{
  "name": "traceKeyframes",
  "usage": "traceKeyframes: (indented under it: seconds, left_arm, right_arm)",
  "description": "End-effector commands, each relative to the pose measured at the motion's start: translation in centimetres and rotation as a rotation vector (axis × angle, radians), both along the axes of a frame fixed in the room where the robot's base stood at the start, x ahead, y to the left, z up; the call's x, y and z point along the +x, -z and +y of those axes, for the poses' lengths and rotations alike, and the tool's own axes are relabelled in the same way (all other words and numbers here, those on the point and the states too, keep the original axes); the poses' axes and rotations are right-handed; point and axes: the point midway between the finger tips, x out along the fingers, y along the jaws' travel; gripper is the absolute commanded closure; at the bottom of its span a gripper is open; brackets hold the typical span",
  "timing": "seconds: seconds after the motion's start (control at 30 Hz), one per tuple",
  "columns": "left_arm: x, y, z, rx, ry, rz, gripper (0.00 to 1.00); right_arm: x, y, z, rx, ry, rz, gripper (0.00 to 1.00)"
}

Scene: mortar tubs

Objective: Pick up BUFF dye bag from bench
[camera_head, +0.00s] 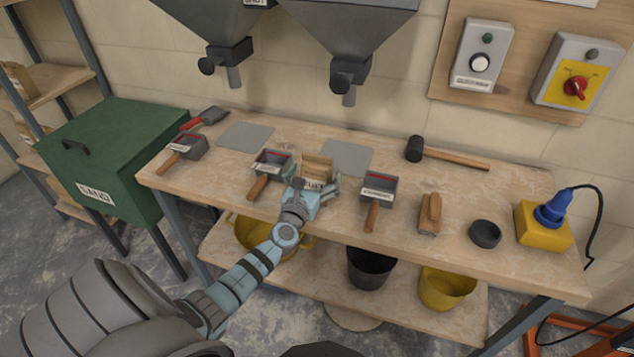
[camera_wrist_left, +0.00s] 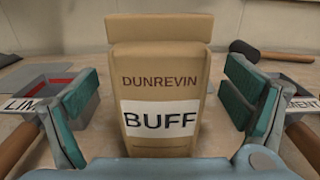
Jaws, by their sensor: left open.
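The BUFF dye bag (camera_head: 317,166) is a small tan bag standing upright on the wooden bench (camera_head: 400,228). Its white BUFF label and the word DUNREVIN face me in the left wrist view (camera_wrist_left: 160,85). My left gripper (camera_head: 316,186) is open at the bag. In the left wrist view its teal fingers (camera_wrist_left: 160,110) stand on either side of the bag, with a gap at each side. The bag's lower front is partly hidden by the gripper in the head view. My right gripper is not in view.
A scoop labelled LIME (camera_head: 270,164) lies left of the bag and a CEMENT scoop (camera_head: 379,188) right of it. A mallet (camera_head: 445,154) lies behind to the right. Grey hoppers (camera_head: 352,30) hang above. A green SAND bin (camera_head: 115,150) stands at the left.

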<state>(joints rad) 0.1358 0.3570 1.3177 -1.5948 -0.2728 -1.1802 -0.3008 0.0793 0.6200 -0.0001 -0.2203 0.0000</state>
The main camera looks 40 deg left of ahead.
Motion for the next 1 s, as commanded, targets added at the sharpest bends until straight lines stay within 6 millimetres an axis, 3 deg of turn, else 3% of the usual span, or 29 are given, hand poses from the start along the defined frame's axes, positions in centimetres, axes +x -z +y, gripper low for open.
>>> traceKeyframes:
  seconds: [0.1,0.3,0.8,1.0]
  left_arm:
    - [1.25,0.32,0.42,-0.001,0.0,0.001,0.06]
    - [1.3,0.19,0.43,-0.002,0.0,0.002,0.07]
    - [1.27,0.2,0.4,-0.002,0.0,0.002,0.87]
    - [1.31,0.05,0.41,-0.001,0.0,-0.001,0.9]
  right_arm:
    - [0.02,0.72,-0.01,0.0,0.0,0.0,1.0]
    - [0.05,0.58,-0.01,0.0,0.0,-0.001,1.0]
    - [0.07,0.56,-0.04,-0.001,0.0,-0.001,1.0]
    - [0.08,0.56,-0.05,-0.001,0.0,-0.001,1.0]
